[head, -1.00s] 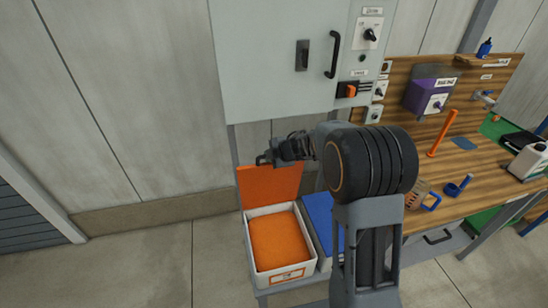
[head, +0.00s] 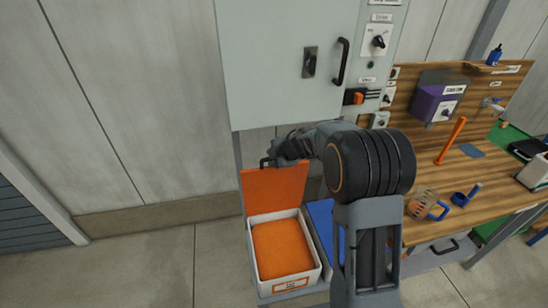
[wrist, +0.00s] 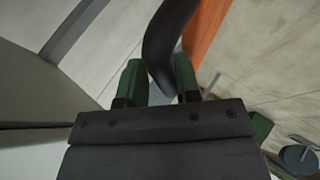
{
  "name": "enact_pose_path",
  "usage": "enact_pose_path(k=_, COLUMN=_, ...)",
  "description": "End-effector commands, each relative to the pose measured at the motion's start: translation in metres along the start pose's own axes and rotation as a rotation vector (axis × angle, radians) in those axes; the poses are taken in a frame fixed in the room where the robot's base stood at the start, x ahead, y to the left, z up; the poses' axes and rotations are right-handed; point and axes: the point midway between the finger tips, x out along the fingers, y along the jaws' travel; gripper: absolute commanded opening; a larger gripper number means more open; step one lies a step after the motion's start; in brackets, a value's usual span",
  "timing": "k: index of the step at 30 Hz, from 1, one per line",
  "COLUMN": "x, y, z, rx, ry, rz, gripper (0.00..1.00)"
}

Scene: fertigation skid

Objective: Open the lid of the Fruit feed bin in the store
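The white bin (head: 256,262) with orange contents stands low at the lower middle of the head view; the writing on its front label is too small to read. Its orange lid (head: 274,190) stands raised, close to upright, at the bin's back edge. The lid also shows as an orange strip in the wrist view (wrist: 207,32). My gripper (head: 266,163) is at the lid's upper left edge. In the wrist view, its green fingers (wrist: 160,85) sit on either side of the dark curved lid handle (wrist: 168,45), with almost no gap.
A blue-lidded bin (head: 321,222) stands right beside it, partly hidden by my arm. A grey cabinet (head: 275,60) with a black handle hangs above. A wooden workbench (head: 475,180) with a mug and tools is on the right. The floor at left is clear.

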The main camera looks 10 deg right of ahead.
Motion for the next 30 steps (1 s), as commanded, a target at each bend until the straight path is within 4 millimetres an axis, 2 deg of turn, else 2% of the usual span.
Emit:
enact_pose_path(k=1, x=0.0, y=0.0, z=0.001, rx=0.0, ry=-0.001, rz=0.001, gripper=0.35)
enact_pose_path(k=3, x=0.0, y=0.0, z=0.001, rx=0.001, ry=-0.002, rz=0.001, gripper=0.41)
enact_pose_path(k=10, x=-0.001, y=0.0, z=0.001, rx=0.0, ry=-0.003, rz=0.002, gripper=0.41)
enact_pose_path(k=14, x=-0.009, y=0.001, z=0.001, rx=-0.001, ry=-0.003, rz=0.004, gripper=0.41)
enact_pose_path(k=30, x=-0.109, y=0.001, z=0.001, rx=-0.001, ry=-0.004, rz=0.004, gripper=0.41)
